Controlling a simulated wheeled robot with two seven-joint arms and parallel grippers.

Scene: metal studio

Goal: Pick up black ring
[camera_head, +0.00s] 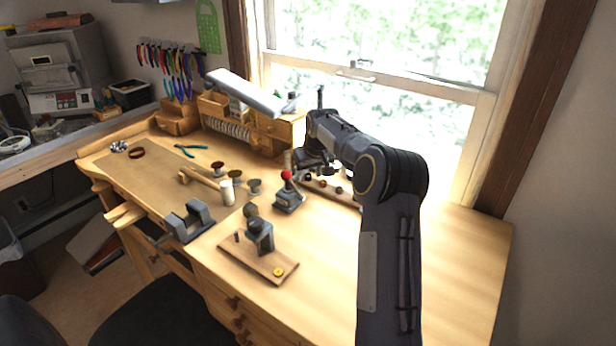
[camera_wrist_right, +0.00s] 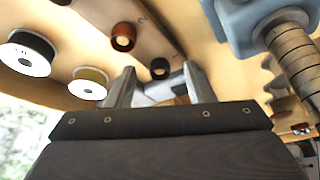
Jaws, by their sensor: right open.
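The black ring (camera_wrist_right: 160,68) shows in the right wrist view as a small dark round piece with a paler centre. It stands on a wooden surface beyond my fingertips, in line with the gap between them. My right gripper (camera_wrist_right: 158,84) is open, with one finger on each side of that gap and nothing held. In the head view my right gripper (camera_head: 310,165) is low over the back of the bench, by a row of small round pieces, and partly hides what is under it. My left gripper is not in view.
A red-brown ring (camera_wrist_right: 123,37) stands beside the black one. A black spool (camera_wrist_right: 30,53) and a gold spool (camera_wrist_right: 88,84) are to the left. A red-knobbed tool (camera_head: 288,195) stands close to my gripper. The bench's right part (camera_head: 455,260) is clear.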

